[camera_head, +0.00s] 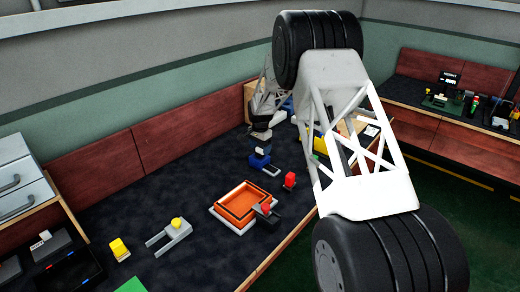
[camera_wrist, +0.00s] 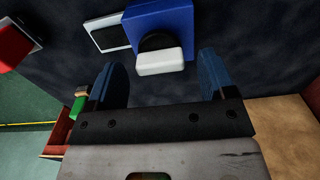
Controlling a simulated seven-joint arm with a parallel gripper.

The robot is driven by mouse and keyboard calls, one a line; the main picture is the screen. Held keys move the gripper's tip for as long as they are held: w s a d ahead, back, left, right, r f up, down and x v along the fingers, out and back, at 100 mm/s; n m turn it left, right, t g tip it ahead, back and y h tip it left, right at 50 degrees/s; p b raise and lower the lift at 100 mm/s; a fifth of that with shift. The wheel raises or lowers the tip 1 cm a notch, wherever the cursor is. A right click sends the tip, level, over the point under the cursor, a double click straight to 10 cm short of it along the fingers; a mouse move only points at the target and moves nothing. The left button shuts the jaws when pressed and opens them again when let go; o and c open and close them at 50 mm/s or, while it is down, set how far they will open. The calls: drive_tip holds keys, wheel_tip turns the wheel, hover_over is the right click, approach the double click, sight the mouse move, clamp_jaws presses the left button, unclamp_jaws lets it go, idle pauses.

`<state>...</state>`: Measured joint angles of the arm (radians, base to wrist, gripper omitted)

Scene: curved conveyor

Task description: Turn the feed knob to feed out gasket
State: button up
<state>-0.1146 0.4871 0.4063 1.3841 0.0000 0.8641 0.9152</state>
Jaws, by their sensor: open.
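A blue box (camera_wrist: 178,18) with a black round base and a white bar-shaped knob (camera_wrist: 160,62) is at the top middle of the wrist view. It is likely the feed knob. My gripper (camera_wrist: 160,75) is open, with one dark blue finger on each side of the white bar and a gap on both sides. In the head view the blue box (camera_head: 259,160) stands on the dark bench, with my gripper (camera_head: 261,136) right above it. A pale-framed dark plate (camera_wrist: 109,32) lies against the box's left side. I cannot make out a gasket.
Another red block (camera_head: 290,180) stands close by.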

sight(260, 149)
drive_tip(key=shift+r, duration=3.4)
drive_tip(key=shift+s+d+r, duration=0.1)
drive_tip(key=shift+s+r, duration=0.05)
drive_tip(key=shift+r, duration=0.15)
drive_tip(key=s+d+r+n+t, duration=0.15)
drive_tip(key=s+d+r, duration=0.25)
drive_tip(key=s+r, duration=0.9)
drive_tip(key=s+d+r+n, duration=0.3)
drive_tip(key=s+r, duration=0.6)
drive_tip(key=s, duration=0.8)
drive_tip(key=s+d+n, duration=0.2)
drive_tip(key=s, duration=1.5)
drive_tip(key=s+d+n+t, duration=0.1)
drive_tip(key=s+d+n, duration=0.1)
drive_tip(key=s, duration=1.6)
drive_tip(key=shift+s+f, duration=0.2)
drive_tip(key=shift+f, duration=0.1)
